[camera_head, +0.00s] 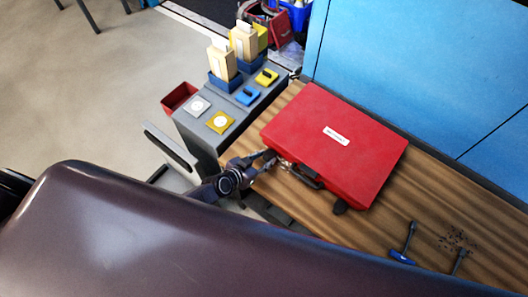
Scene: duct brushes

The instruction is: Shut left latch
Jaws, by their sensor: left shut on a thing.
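A red case (350,140) with a white label lies with its lid down on the wooden bench. Its black handle (308,177) is on the front side facing me. My left gripper (272,162) is at the front left corner of the case, where the left latch is. Its fingers are shut on the left latch, which they mostly hide, so its angle cannot be told. A dark part, seemingly the right latch (340,207), shows at the front right corner. My right gripper is not in view.
The wooden bench (425,215) holds two brushes with blue and dark handles (403,257) and dark debris (456,240) at right. A grey cabinet (205,140) at left carries coloured blocks and boxes. A blue panel (420,60) stands behind.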

